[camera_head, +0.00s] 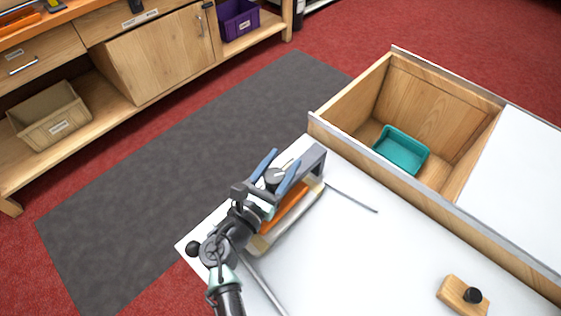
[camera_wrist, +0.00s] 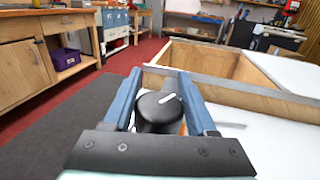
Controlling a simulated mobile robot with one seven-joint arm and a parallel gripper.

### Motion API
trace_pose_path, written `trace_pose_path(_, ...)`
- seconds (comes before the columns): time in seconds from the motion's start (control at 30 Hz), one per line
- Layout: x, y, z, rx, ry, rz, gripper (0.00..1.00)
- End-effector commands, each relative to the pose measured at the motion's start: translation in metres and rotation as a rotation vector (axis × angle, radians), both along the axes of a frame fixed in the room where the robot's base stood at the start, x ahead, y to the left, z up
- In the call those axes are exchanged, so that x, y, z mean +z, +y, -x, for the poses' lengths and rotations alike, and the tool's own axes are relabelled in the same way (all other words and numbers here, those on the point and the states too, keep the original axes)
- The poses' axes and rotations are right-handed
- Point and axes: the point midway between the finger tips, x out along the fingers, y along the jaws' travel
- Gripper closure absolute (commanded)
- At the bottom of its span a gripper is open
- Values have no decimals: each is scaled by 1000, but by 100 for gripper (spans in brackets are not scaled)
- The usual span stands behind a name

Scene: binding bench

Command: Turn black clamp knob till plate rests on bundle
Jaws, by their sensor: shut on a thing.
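The black clamp knob (camera_wrist: 160,110) is round with a white mark on its top. It sits between the two blue fingers of my gripper (camera_wrist: 163,92) in the wrist view, and the fingers close on its sides. In the head view my gripper (camera_head: 277,172) is at the knob (camera_head: 273,177), above the grey clamp frame (camera_head: 314,161). An orange piece (camera_head: 290,206) and a pale bundle (camera_head: 294,222) lie under the clamp. My arm and gripper hide much of the clamp, so I cannot tell whether the plate touches the bundle.
The white bench top (camera_head: 370,250) is mostly clear. A thin grey rod (camera_head: 352,198) lies right of the clamp. A wooden block with a black knob (camera_head: 463,294) is at the lower right. An open wooden bin (camera_head: 455,165) holds a teal tray (camera_head: 401,150).

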Motion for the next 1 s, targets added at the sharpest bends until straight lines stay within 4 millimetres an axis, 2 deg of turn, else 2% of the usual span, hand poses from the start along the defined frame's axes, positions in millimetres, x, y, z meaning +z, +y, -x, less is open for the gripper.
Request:
trace_pose_path(0.03,11,1,-3,0,-19,5,98)
trace_pose_path(0.33,10,1,-3,0,-19,5,98)
trace_pose_path(0.37,10,1,-3,0,-19,5,38)
trace_pose_path(0.5,8,0,-3,0,-15,3,12)
trace_pose_path(0.83,4,1,1,0,-8,1,12)
trace_pose_path(1.0,5,14,19,3,-6,1,12)
